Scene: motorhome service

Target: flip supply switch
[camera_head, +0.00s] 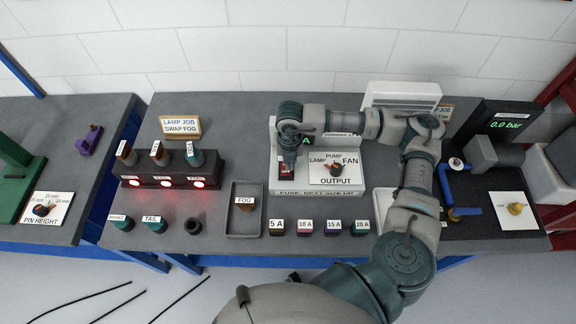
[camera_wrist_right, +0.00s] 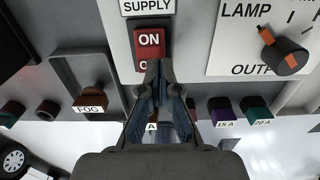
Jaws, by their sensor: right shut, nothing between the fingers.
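The red supply switch (camera_wrist_right: 149,42) sits on the white panel under a SUPPLY label (camera_wrist_right: 148,6). It reads ON on its upper half, and the lower half is partly hidden by my fingers. My right gripper (camera_wrist_right: 160,72) is shut and empty, its fingertips over the switch's lower edge in the wrist view. I cannot tell whether they touch it. In the head view, my right gripper (camera_head: 289,162) reaches down in front of the panel (camera_head: 325,190) and covers much of the switch. My left gripper is not in view.
An orange-marked output knob (camera_head: 335,170) is right of the switch. A rack with three lit red lamps (camera_head: 165,183) stands left. A grey tray (camera_head: 233,222) holds a FOG piece (camera_head: 244,205). Several fuses (camera_head: 305,228) line the front. A pressure display (camera_head: 508,125) is at right.

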